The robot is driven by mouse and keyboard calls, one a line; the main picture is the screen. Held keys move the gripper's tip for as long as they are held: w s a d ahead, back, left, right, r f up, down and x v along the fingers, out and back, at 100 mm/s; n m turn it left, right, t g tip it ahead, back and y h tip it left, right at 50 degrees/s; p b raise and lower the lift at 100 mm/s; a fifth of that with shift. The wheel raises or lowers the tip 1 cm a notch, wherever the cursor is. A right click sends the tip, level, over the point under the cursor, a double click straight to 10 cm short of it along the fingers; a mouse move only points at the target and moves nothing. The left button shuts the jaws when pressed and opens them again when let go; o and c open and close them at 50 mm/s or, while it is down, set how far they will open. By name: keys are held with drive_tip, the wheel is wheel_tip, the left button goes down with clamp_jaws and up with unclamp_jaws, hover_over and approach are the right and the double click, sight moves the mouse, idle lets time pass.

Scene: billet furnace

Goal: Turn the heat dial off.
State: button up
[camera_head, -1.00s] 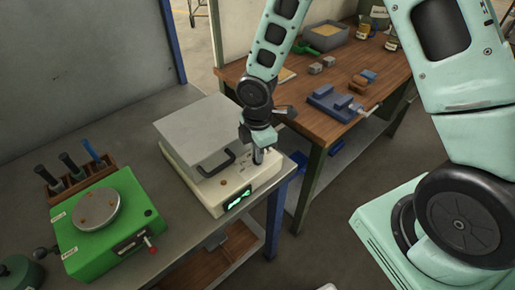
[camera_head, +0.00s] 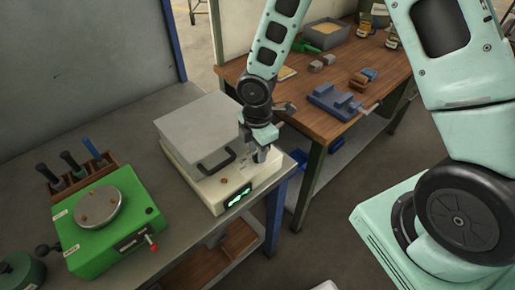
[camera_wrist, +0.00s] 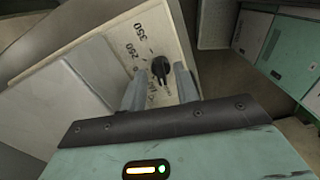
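The billet furnace (camera_head: 213,183) is a cream box with a grey lid, a black handle and a lit green display (camera_head: 239,195). Its black heat dial (camera_wrist: 160,69) shows in the wrist view on the front panel, beside printed marks including 350 and 250. My gripper (camera_wrist: 161,72) is open, with one finger on each side of the dial and visible gaps; I cannot tell whether either finger touches it. In the head view my gripper (camera_head: 261,154) is over the right end of the panel and hides the dial.
A green hot plate device (camera_head: 107,235) and a wooden rack of tools (camera_head: 77,178) stand left on the grey bench. A wooden table (camera_head: 290,100) with a blue vise (camera_head: 335,101) is behind to the right. The lid handle (camera_head: 217,164) is close left of my gripper.

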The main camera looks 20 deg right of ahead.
drive_tip(key=shift+r, duration=0.1)
wheel_tip(320, 180, up, 17)
idle(0.5)
drive_tip(key=shift+r, duration=0.1)
drive_tip(key=s+a+f+m+b, duration=0.1)
drive_tip(key=s+a+m+b, duration=0.1)
drive_tip(key=s+m, duration=0.4)
drive_tip(key=s+a+f+m+b, duration=0.2)
drive_tip(key=s+a+m, duration=0.2)
drive_tip(key=s, duration=1)
drive_tip(key=shift+s+m+y+b, duration=0.3)
drive_tip(key=shift+s+m+b, duration=0.1)
drive_tip(key=shift+m, duration=0.6)
